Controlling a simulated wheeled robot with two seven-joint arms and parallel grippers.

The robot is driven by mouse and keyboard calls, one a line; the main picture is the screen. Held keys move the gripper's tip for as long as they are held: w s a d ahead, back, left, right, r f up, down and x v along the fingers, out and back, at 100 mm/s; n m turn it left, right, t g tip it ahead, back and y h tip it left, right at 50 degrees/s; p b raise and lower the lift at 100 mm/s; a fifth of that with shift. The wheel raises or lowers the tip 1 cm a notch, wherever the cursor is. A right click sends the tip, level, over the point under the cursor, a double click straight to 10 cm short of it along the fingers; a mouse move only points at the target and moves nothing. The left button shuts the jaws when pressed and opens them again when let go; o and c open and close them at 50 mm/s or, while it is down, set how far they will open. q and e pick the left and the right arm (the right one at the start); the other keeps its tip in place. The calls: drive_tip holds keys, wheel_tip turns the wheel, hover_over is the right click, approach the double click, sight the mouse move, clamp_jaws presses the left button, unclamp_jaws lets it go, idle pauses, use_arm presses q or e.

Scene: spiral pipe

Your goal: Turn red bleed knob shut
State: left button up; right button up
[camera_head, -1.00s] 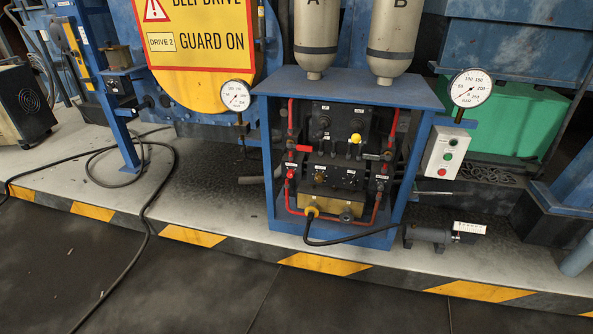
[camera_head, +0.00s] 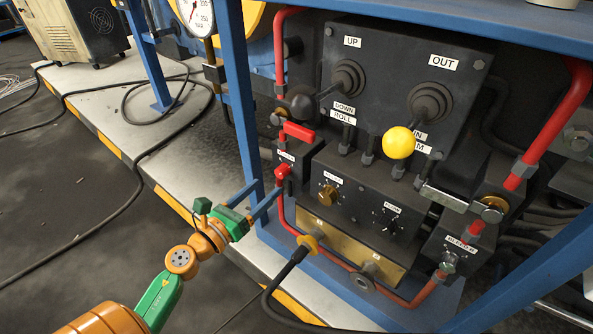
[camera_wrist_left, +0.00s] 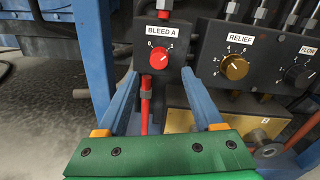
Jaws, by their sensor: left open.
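The red bleed knob (camera_head: 283,172) sits on a dark block on the red pipe at the left of the panel. In the left wrist view the red knob (camera_wrist_left: 158,58) is under a "BLEED A" label, with its white mark pointing up and right, away from the 0. My left gripper (camera_head: 268,188) is open, its blue fingers reaching toward the knob from the lower left. In the left wrist view the gripper (camera_wrist_left: 158,78) has its fingertips apart, just below and to either side of the knob, with nothing between them held. My right gripper is out of view.
A blue frame post (camera_head: 238,95) stands left of the knob. A red lever (camera_head: 298,131) is above it. The brass relief knob (camera_wrist_left: 233,66) is to its right. A yellow ball handle (camera_head: 398,143) and a black cable (camera_head: 275,285) are also near.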

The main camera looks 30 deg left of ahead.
sight(279, 174)
use_arm(q)
drive_tip(key=w, duration=0.6)
drive_tip(key=shift+d+r, duration=0.1)
drive_tip(key=shift+d, duration=0.15)
drive_tip(key=shift+p, duration=0.3)
clamp_jaws()
